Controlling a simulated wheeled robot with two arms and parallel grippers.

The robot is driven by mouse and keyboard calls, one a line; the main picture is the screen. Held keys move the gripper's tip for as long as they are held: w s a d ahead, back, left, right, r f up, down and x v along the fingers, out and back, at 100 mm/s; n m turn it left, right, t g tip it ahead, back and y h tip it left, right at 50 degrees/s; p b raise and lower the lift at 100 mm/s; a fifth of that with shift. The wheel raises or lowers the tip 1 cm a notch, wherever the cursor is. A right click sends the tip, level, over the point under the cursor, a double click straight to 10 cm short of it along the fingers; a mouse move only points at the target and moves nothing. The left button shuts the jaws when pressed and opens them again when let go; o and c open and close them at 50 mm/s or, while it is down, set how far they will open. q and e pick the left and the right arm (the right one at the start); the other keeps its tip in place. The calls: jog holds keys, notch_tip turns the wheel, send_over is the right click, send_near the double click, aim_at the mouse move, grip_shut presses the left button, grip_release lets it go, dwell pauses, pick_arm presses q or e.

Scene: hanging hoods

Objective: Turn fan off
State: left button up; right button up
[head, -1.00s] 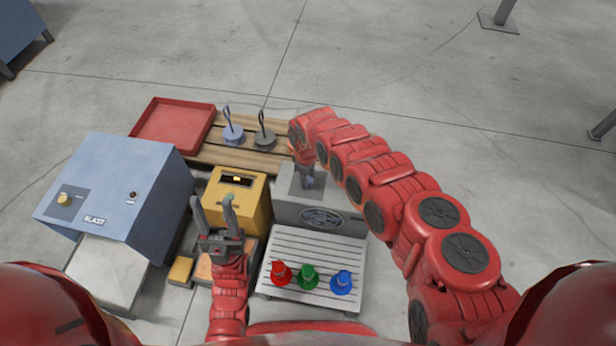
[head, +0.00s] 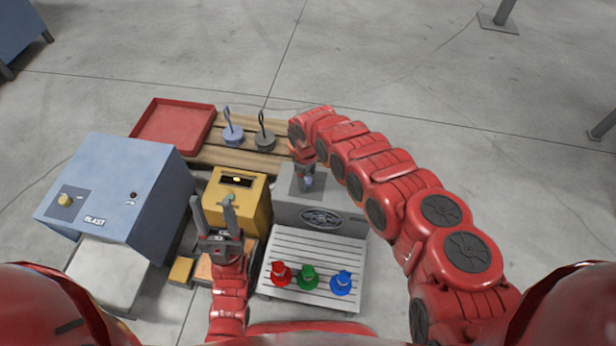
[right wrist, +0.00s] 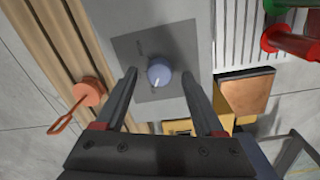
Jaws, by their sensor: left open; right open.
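The fan unit is a grey box (head: 290,212) with a round fan grille (head: 321,218) on its front. On its top is a dark plate with a blue-grey knob (right wrist: 160,72), which has a white pointer mark. My right gripper (head: 306,182) is above this plate, pointing down. In the right wrist view its open fingers (right wrist: 160,92) stand on either side of the knob, with gaps visible; I cannot tell whether they touch it. My left gripper (head: 211,203) is open and empty, in front of the yellow box.
A yellow box (head: 250,198) and a blue BLAST cabinet (head: 130,185) stand to the left. Red, green and blue pieces sit on a slatted grey tray (head: 300,243). Two hooked weights (head: 233,135) stand on the wooden slats (head: 222,156) beside a red tray (head: 172,101).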

aim_at(307, 183)
notch_tip(307, 183, up, 17)
jog(key=p, duration=0.5)
jog(key=shift+s+a+f+p, duration=0.15)
jog(key=shift+s+p, duration=0.15)
jog(key=shift+s, duration=0.1)
